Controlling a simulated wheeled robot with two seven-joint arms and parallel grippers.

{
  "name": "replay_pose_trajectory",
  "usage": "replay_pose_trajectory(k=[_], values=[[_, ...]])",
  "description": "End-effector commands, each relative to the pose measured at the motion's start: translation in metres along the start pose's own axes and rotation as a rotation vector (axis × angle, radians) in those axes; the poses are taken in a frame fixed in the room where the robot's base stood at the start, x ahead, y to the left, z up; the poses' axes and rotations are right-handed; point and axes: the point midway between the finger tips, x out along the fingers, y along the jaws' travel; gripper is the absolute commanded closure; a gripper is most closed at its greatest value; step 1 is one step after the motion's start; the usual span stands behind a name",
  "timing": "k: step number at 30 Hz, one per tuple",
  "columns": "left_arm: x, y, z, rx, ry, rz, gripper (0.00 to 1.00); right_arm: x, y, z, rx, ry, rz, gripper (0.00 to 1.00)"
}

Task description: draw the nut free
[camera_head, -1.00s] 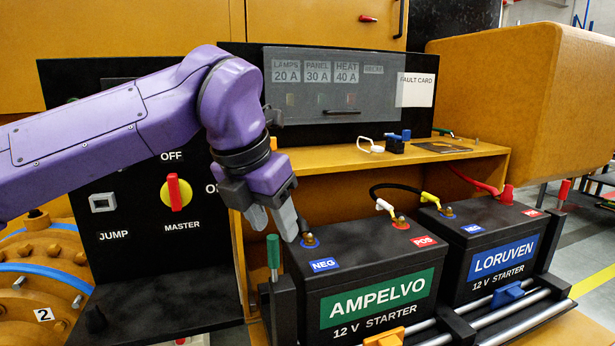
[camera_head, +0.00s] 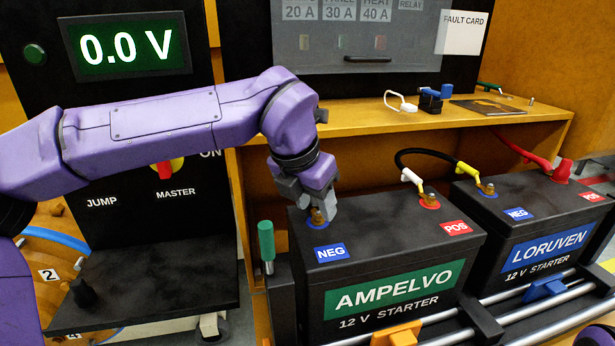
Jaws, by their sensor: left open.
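The brass nut (camera_head: 318,216) sits on the NEG post of the AMPELVO battery (camera_head: 385,235), at its back left corner on a blue ring. My left gripper (camera_head: 312,203) is open and comes down over this post from above. Its grey fingers stand around or just behind the nut and partly hide it; I cannot tell whether they touch it. The POS post (camera_head: 429,198) of the same battery carries a white-ended black cable. My right gripper is not in view.
The LORUVEN battery (camera_head: 535,225) stands close on the right, with a yellow cable end and a red clamp (camera_head: 558,169). A green-handled stick (camera_head: 266,241) stands left of the AMPELVO battery. The shelf (camera_head: 350,122) behind holds small items. The display (camera_head: 126,47) reads 0.0 V.

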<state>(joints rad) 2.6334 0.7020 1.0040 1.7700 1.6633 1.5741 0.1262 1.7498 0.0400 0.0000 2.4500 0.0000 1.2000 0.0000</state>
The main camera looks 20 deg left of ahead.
Motion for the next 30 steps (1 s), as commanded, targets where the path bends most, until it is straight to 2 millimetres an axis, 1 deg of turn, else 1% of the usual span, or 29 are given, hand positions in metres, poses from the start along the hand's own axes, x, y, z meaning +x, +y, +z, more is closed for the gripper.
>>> replay_pose_trajectory(k=[4, 11, 14, 15, 16, 18, 19, 20, 25, 30], values=[[0.0099, -0.0004, -0.0003, 0.001, 0.000, -0.001, 0.52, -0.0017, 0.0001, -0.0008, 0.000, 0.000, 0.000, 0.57], [0.0114, -0.0002, -0.0002, 0.000, -0.001, -0.001, 0.52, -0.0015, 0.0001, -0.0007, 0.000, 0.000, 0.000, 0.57], [0.0113, -0.0002, -0.0002, 0.000, -0.001, -0.001, 0.81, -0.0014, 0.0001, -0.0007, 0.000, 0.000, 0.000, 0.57], [0.0112, -0.0002, -0.0002, 0.000, -0.001, -0.001, 0.94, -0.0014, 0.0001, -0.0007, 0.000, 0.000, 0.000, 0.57], [0.0112, -0.0002, -0.0002, 0.000, -0.001, -0.001, 1.00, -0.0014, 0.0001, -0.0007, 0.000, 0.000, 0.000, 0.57], [0.0112, -0.0001, -0.0002, 0.000, -0.001, 0.000, 1.00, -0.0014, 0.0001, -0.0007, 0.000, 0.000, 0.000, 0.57], [0.0111, -0.0001, -0.0002, 0.000, -0.001, 0.000, 0.90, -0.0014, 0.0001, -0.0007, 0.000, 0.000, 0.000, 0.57], [0.0111, -0.0001, -0.0001, 0.000, -0.001, 0.000, 0.99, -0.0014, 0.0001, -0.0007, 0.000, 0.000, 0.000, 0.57], [0.0103, -0.0002, 0.0002, 0.000, -0.001, 0.000, 1.00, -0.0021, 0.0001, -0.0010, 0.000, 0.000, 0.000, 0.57], [0.0036, -0.0002, 0.0029, 0.000, -0.001, -0.001, 1.00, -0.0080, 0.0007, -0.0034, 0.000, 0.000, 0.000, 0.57]])
